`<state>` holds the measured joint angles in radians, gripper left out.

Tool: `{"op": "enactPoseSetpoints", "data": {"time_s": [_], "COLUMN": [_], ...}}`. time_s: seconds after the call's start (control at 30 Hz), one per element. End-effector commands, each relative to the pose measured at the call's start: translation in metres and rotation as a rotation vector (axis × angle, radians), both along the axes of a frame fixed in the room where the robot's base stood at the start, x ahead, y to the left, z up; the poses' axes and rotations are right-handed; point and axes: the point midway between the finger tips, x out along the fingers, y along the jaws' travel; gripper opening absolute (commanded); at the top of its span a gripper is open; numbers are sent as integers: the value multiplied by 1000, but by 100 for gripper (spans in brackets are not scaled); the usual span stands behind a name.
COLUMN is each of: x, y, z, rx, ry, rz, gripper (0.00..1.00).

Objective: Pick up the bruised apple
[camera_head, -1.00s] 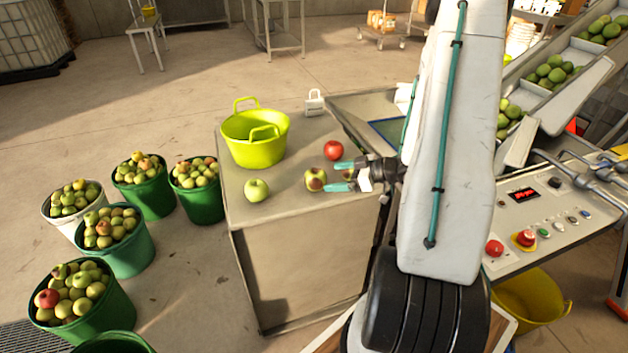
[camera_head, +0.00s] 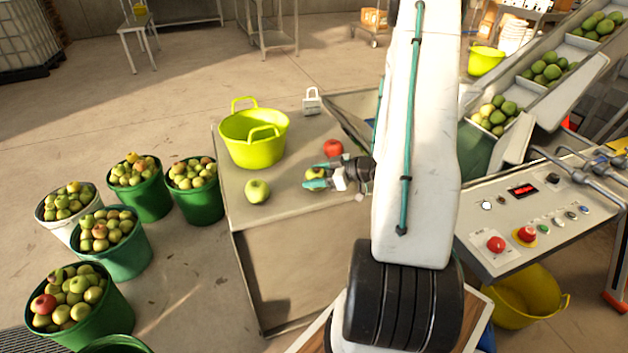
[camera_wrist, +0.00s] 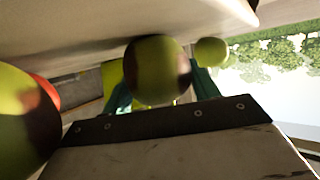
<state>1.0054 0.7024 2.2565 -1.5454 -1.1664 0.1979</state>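A yellow-green apple with a dark brown patch (camera_head: 311,174) lies on the table between the teal fingers of my gripper (camera_head: 318,175), partly hidden by them in the head view. In the wrist view this bruised apple (camera_wrist: 158,70) sits in the gap between the fingers (camera_wrist: 162,88). The fingers look open around it; whether they touch it is unclear. A second apple with a dark patch (camera_wrist: 18,125) is close at the wrist view's left edge; my arm hides it in the head view.
A red apple (camera_head: 333,148) lies just behind my gripper, a green apple (camera_head: 257,190) to its left. A lime tub (camera_head: 253,140) and a white tag-like object (camera_head: 312,101) stand farther back. The control panel (camera_head: 545,215) is right of my arm. The table's front left is clear.

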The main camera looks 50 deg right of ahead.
Motion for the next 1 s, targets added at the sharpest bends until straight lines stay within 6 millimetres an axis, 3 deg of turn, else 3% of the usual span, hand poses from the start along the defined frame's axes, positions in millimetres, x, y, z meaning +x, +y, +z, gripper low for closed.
{"op": "enactPoseSetpoints", "data": {"time_s": [0.37,0.7,1.0], "x": [1,1,-73], "y": [1,2,4], "z": [3,39,42], "rx": [-1,-4,1], "ry": [0,-3,0], "rz": [3,5,-3], "gripper": [33,33,33]}}
